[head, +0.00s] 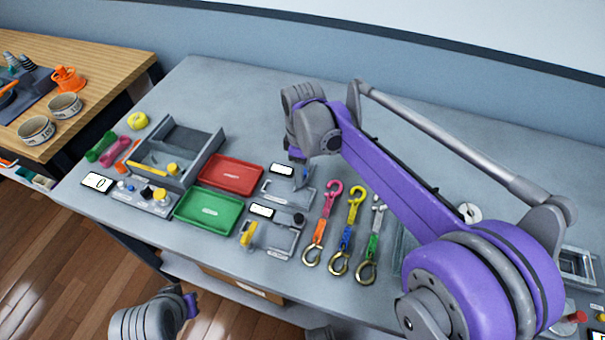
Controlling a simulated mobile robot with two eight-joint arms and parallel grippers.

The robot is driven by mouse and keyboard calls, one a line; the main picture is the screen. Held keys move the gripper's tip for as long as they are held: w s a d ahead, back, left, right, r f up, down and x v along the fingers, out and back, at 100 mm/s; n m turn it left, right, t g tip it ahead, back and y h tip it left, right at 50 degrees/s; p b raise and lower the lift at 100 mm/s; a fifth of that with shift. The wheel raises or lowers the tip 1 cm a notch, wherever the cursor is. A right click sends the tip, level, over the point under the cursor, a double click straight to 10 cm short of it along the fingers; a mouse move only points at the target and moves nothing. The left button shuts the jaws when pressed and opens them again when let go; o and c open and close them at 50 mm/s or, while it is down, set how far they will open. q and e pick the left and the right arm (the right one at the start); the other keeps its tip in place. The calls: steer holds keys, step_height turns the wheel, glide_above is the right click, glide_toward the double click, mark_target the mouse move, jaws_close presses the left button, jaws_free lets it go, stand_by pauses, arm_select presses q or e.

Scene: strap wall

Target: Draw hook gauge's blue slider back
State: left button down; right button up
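Two grey gauges with small white displays sit side by side on the table. The far one (275,188) has a dark blue slider (302,178) at its right end; I take it as the hook gauge, but its label is too small to read. My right gripper (297,156) points down just above and behind that slider; whether they touch is unclear. Its fingers are mostly hidden by its own wrist, so opening is unclear. The near gauge (285,240) has a yellow slider (249,234). My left gripper (190,304) is low at the bottom, off the table front, its fingers barely visible.
A red tray (231,174) and a green tray (208,213) lie left of the gauges. A grey open box (207,160) stands farther left. The table's back is clear.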

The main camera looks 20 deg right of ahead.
steer(key=c, duration=0.3)
steer(key=shift+c, duration=0.2)
steer(key=shift+w+d+p, duration=0.15)
steer(key=shift+w+d, duration=0.3)
steer(key=shift+w, duration=0.2)
steer(key=shift+w+d+p, duration=0.15)
steer(key=shift+w+d, duration=0.3)
steer(key=shift+w, duration=0.15)
steer(key=o, duration=0.6)
steer(key=shift+c, duration=0.2)
